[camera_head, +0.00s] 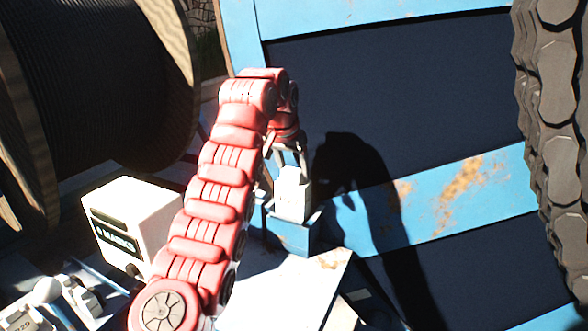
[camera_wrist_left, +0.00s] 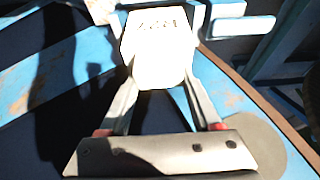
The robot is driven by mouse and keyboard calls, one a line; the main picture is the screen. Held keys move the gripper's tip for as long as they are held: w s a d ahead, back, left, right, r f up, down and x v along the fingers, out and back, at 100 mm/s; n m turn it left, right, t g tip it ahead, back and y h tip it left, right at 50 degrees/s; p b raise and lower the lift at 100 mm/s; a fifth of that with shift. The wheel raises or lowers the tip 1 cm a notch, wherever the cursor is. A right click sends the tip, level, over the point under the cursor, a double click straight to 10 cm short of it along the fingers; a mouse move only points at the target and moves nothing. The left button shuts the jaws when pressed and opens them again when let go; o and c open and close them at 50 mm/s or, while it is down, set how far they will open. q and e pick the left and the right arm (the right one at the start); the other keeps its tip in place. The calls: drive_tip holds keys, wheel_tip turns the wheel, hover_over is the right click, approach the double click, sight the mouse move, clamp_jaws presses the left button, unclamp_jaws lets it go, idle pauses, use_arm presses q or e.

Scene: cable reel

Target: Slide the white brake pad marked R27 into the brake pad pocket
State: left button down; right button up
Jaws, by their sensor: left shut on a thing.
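The white brake pad (camera_head: 292,197) stands roughly upright at the blue pocket (camera_head: 287,238), its lower end at or inside the pocket's top. I cannot tell how deep it sits. My left gripper (camera_head: 290,172) is shut on the pad from above. In the left wrist view the pad (camera_wrist_left: 158,62) lies between the two fingers, with a dark marking, upside down, that looks like R27. Pale blue parts show beside the pad's far end there, and its contact with the pocket is unclear. My right gripper is not in view.
A white box labelled MASKS (camera_head: 130,226) stands left of my red arm. Other white pieces (camera_head: 70,295) lie at the lower left. A large cable reel (camera_head: 95,85) is at the upper left. A blue frame (camera_head: 455,195) rises behind the pocket, and a dark chunky tread (camera_head: 558,120) is at right.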

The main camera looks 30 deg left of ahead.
sight(294, 195)
use_arm(q)
drive_tip(key=shift+f+b, duration=3.3)
drive_tip(key=shift+f, duration=0.1)
drive_tip(key=shift+f+b, duration=0.5)
drive_tip(key=shift+b, duration=0.3)
unclamp_jaws()
